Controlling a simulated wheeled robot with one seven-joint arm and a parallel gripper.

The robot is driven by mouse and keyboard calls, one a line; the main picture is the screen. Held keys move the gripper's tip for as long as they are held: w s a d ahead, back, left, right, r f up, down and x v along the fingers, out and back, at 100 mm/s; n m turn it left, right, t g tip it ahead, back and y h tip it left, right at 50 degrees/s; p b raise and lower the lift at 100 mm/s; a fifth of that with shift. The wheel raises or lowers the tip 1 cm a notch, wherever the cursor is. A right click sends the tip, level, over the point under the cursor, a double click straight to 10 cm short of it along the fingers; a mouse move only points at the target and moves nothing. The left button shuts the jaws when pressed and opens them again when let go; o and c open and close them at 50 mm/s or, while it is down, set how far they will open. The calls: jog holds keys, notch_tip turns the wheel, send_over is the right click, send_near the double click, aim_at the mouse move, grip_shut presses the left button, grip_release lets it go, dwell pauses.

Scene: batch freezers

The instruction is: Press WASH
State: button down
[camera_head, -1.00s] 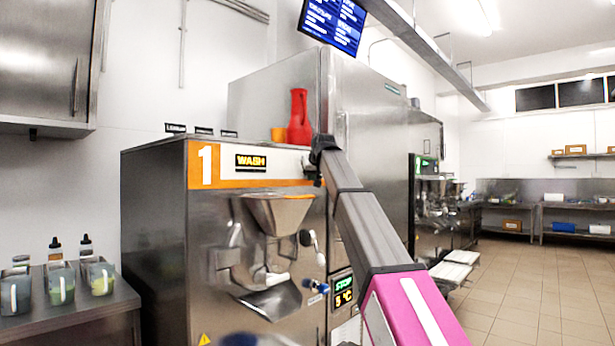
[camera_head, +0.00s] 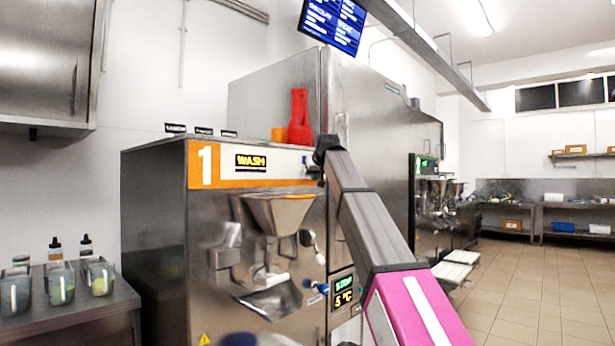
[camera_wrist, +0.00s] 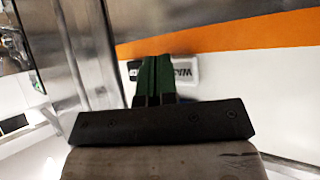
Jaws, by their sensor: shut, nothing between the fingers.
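The WASH button (camera_wrist: 182,70) shows in the wrist view as a pale rounded block with dark lettering on the white panel, below an orange stripe. My gripper (camera_wrist: 155,62) has its two green fingers shut together with nothing between them. The fingers overlap the left and middle part of the button in this view and hide some of its letters; I cannot tell whether they touch it. In the head view, a black display (camera_head: 251,162) on machine 1 (camera_head: 160,230) reads WASH in yellow. My arm reaches the machine's upper right front there, and my fingers cannot be made out.
A red jug (camera_head: 299,118) and an orange cup (camera_head: 278,134) stand on top of machine 1. A counter with containers (camera_head: 62,288) is at left. The tiled floor (camera_head: 530,285) at right is clear.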

jog(key=shift+d, duration=0.1)
jog(key=s+d, duration=0.1)
jog(key=d, duration=0.1)
jog(key=s+d, duration=0.1)
jog(key=s, duration=0.1)
jog(key=shift+d, duration=0.4)
jog(key=shift+f, duration=0.1)
dwell(0.6)
